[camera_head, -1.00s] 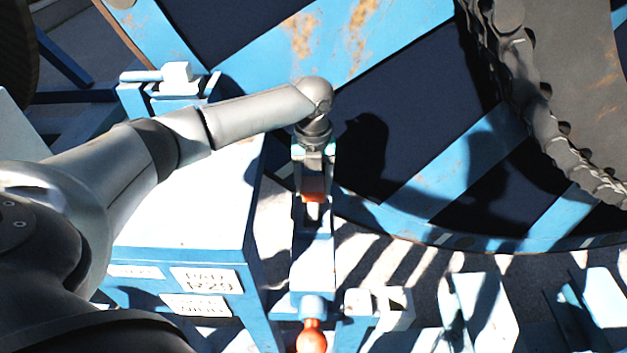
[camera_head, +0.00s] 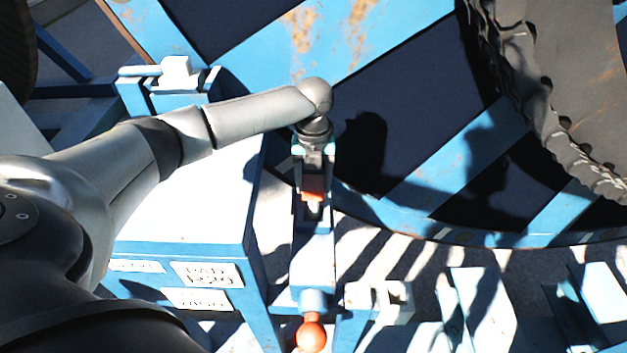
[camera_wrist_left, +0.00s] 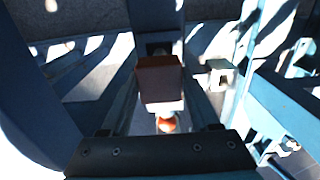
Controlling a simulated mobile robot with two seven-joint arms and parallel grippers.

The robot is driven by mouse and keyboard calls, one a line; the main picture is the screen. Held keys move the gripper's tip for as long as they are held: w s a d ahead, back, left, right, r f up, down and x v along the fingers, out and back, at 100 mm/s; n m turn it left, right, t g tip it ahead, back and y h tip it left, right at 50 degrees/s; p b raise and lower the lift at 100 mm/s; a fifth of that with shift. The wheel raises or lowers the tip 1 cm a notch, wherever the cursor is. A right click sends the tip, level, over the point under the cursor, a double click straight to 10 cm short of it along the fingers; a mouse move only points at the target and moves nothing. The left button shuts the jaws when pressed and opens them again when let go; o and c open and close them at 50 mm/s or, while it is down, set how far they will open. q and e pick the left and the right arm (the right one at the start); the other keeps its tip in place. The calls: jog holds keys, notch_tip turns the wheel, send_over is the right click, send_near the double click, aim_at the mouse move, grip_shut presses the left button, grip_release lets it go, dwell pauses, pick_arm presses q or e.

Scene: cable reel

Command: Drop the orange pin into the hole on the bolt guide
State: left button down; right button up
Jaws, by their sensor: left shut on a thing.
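My left gripper (camera_head: 313,190) points down over a narrow blue and white bar and is shut on the orange pin (camera_head: 313,183). In the left wrist view the pin's orange-brown block (camera_wrist_left: 160,78) sits just beyond the gripper, with a pale part below it. The bar under the pin seems to be the bolt guide (camera_head: 313,258). A dark opening shows in the left wrist view just past the block; I cannot tell if it is the hole. The pin's lower end is hidden, so contact with the guide is unclear. My right gripper is out of view.
An orange ball knob (camera_head: 310,336) is at the bar's near end. A small white block with a square opening (camera_head: 392,298) stands to its right. A white-topped blue cabinet (camera_head: 190,205) is left of the bar. The large blue reel (camera_head: 420,195) is behind and right.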

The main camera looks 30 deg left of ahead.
aim_at(314, 204)
pick_arm(q)
jog(key=shift+f, duration=0.1)
dwell(0.6)
jog(key=shift+f+b, duration=1.55)
jog(key=shift+f, duration=1.55)
jog(key=shift+f, duration=0.15)
jog(key=shift+f, duration=0.45)
dwell(0.4)
